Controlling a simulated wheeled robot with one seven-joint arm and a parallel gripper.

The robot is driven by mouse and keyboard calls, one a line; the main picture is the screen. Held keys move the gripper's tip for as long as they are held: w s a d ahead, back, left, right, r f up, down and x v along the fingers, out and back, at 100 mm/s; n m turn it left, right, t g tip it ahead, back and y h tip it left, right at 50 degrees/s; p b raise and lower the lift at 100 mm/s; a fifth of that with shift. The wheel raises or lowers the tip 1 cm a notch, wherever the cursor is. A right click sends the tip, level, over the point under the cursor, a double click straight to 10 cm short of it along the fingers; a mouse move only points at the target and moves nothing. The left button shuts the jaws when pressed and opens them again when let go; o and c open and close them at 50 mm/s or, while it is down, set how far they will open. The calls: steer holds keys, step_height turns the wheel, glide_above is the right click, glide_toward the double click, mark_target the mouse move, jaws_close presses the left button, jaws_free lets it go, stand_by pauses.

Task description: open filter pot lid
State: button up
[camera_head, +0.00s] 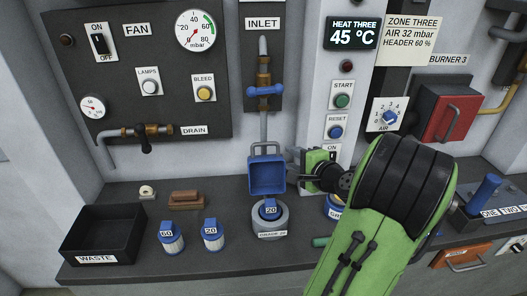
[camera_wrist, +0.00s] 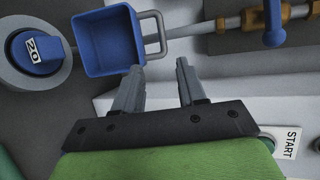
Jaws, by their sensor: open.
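The filter pot (camera_head: 283,222) is a grey round pot on the bench, with a blue cap marked 20 (camera_head: 270,208) in its top. A square, hollow blue part with a grey loop handle, which looks like the lid (camera_head: 267,176), stands up at the pot's back edge, hollow side facing out. In the wrist view the lid (camera_wrist: 107,40) and its handle (camera_wrist: 153,32) are beside the pot (camera_wrist: 62,75). My gripper (camera_head: 296,167) is just right of the lid, open and empty. Its fingertips (camera_wrist: 158,66) are near the handle, apart from it.
Two filters with blue caps, marked 60 (camera_head: 171,240) and 20 (camera_head: 212,237), stand left of the pot. A black waste bin (camera_head: 98,232) is at far left. The inlet pipe with a blue valve handle (camera_head: 265,91) is above the lid. A panel with a start button (camera_head: 342,101) stands right.

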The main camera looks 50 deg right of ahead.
mark_target(266, 145)
steer(key=x, duration=1.5)
steer(key=shift+w+d+r, duration=0.1)
steer(key=shift+w+d, duration=0.05)
steer(key=shift+w, duration=0.25)
jaws_close()
